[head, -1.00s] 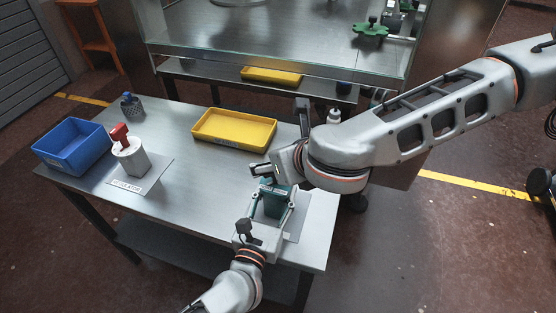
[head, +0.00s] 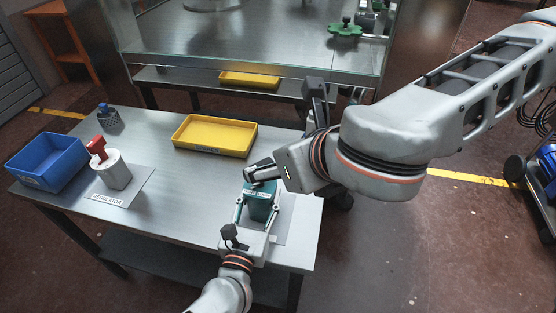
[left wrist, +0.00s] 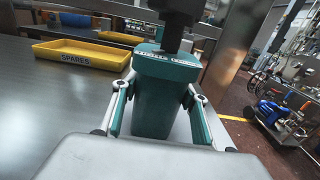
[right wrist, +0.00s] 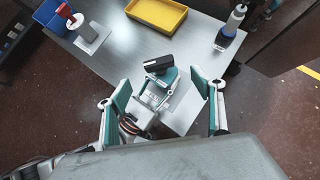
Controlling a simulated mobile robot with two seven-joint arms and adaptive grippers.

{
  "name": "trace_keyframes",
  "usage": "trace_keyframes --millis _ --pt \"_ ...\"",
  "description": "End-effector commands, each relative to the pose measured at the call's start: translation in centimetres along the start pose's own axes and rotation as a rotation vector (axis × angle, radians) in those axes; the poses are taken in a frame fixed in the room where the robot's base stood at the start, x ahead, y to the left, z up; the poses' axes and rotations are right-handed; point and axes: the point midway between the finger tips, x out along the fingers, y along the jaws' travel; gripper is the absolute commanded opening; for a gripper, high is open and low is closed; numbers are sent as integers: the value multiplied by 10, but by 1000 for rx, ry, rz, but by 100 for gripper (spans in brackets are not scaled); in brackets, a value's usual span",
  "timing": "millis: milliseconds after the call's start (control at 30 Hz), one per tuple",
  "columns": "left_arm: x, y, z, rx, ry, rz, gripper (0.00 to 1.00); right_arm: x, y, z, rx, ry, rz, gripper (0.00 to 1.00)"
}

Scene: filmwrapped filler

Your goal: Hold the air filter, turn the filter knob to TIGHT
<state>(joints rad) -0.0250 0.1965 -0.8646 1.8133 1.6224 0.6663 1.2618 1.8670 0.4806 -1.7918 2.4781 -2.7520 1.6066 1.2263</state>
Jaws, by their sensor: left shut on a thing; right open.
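The air filter (head: 262,211) is a teal box standing upright at the near right corner of the table. My left gripper (head: 258,206) is shut on it, one finger along each side; the filter also shows between its fingers in the left wrist view (left wrist: 163,105). In the right wrist view a black bar-shaped knob (right wrist: 158,64) sits on top of the filter. The filter's label is too blurred to read. My right gripper (right wrist: 160,90) is open and empty above the filter, its fingers apart from the knob. In the head view my right gripper hides the knob area.
A white regulator (head: 114,171) with a red handle stands on a plate at left, beside a blue bin (head: 48,165). A yellow spares tray (head: 215,136) lies at the table's back. The table's middle is clear.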

Motion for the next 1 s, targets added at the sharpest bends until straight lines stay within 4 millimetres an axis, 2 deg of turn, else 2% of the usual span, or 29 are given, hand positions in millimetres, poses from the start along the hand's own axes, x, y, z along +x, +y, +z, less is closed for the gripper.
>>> trace_keyframes --millis 33,167,367,600,800,1000 --pt "0 0 -1 1 1 1 15 0 0 0 0 0 0 67" --pt "0 0 -1 1 1 1 15 2 -1 3 17 4 -5 33" --pt "0 0 -1 1 1 0 15 21 -12 26 205 64 -51 32" --pt "0 0 -1 1 1 1 15 49 -35 55 633 274 -116 32" --pt "0 0 -1 1 1 1 15 63 -51 61 996 530 -127 32" --pt "0 0 -1 1 1 1 15 66 -63 61 1328 841 -90 32"
